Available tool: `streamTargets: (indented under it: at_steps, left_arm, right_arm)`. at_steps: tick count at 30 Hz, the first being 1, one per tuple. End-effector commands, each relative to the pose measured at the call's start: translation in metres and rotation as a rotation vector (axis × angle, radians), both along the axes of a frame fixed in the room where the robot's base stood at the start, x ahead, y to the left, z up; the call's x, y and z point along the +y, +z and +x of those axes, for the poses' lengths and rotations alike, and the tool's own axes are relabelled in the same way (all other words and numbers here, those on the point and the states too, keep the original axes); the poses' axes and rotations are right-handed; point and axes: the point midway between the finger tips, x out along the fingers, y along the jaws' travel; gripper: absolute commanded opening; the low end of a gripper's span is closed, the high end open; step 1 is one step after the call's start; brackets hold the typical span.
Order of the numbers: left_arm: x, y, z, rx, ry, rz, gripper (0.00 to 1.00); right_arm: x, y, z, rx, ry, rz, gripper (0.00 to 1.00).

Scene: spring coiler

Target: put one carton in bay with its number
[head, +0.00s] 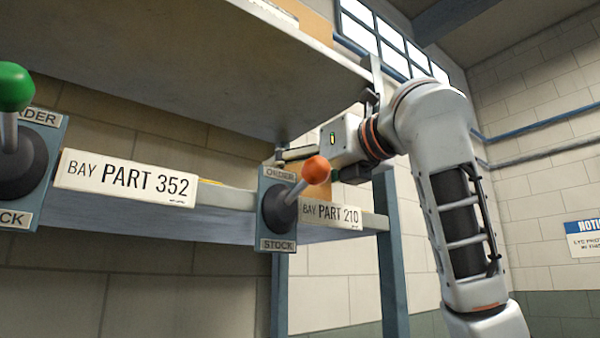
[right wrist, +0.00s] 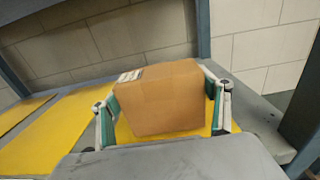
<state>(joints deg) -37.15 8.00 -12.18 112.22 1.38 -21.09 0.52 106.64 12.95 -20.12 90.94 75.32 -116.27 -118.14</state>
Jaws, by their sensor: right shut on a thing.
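A plain brown carton (right wrist: 165,98) with a white label at its top left edge sits between the two fingers of my right gripper (right wrist: 163,105) in the right wrist view. The gripper is shut on it, with teal pads at its sides. The carton is over a yellow patch (right wrist: 123,130) of the shelf; I cannot tell if it touches. No number is readable on the carton. My left gripper is not in view.
Sign BAY PART 352 (head: 125,178) is left on the same shelf (head: 226,197). An orange-knobbed lever (head: 316,170) and a green-knobbed lever (head: 14,86) stand at the front. An upper shelf (head: 200,60) hangs close above. A blue post (head: 391,255) stands right. More yellow patches (right wrist: 60,135) look empty.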

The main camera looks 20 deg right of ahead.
Motion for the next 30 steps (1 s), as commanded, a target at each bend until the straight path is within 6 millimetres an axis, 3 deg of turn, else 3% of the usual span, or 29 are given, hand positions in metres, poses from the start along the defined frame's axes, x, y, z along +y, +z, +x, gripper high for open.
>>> streamTargets:
  at_steps: [2,3,5,15,20,30]
  left_arm:
    - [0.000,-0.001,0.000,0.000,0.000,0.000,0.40]
    - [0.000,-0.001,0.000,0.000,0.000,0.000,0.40]
    - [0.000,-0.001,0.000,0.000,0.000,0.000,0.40]
    - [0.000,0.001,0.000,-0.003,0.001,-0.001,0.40]
    - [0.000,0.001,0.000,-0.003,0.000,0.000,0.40]
    - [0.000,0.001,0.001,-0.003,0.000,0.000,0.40]
  right_arm:
    - [0.000,-0.001,-0.001,-0.002,0.000,0.001,0.32]
    - [0.000,-0.001,-0.001,-0.002,0.000,0.001,0.78]
    - [0.000,-0.001,-0.001,-0.002,0.000,0.001,0.94]
    - [0.000,-0.002,0.000,0.002,0.000,-0.001,0.95]
    - [-0.004,-0.001,-0.009,0.000,-0.002,-0.001,0.95]
    - [-0.028,0.000,-0.071,-0.004,-0.006,-0.001,0.95]
